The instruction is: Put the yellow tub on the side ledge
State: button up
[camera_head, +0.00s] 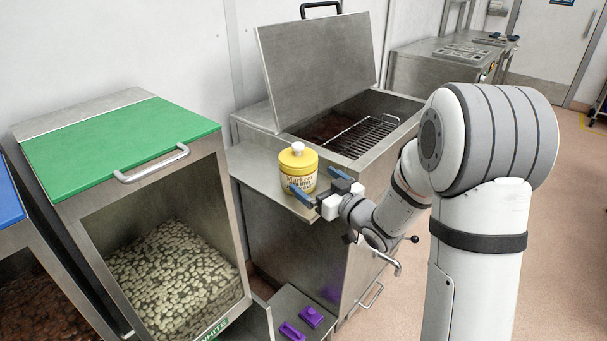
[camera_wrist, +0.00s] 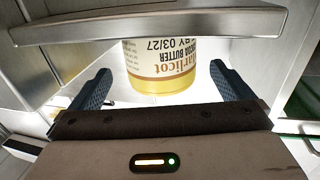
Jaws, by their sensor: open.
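The yellow tub (camera_head: 298,170), with a yellow lid and a white label, stands upright on the steel side ledge (camera_head: 255,170) of the open tank. My gripper (camera_head: 311,180) is at the ledge's front edge, pointing at the tub. Its two blue fingers are spread apart, and in the wrist view (camera_wrist: 160,75) the tub appears between them with a gap on each side. I cannot tell whether any part of the gripper touches the tub.
The tank (camera_head: 365,125) holds a wire rack, and its lid (camera_head: 315,60) stands raised behind. A green-lidded bin (camera_head: 120,140) of pale pieces is at the left. Purple items (camera_head: 311,316) lie on a low grey surface below the ledge. The ledge left of the tub is clear.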

jog(key=s+d+f+m+g+h, duration=0.1)
jog(key=s+d+m+g+h, duration=0.15)
jog(key=s+d+h, duration=0.35)
jog(key=s+d+m+g+h, duration=0.1)
jog(key=s+d+m+h, duration=0.2)
jog(key=d+h, duration=0.35)
jog(key=s+d+m+g, duration=0.1)
jog(key=s+g, duration=0.7)
jog(key=s, duration=1.2)
jog(key=shift+s+d+m+y, duration=0.2)
jog(key=shift+m+y, duration=0.25)
jog(key=shift+m, duration=0.3)
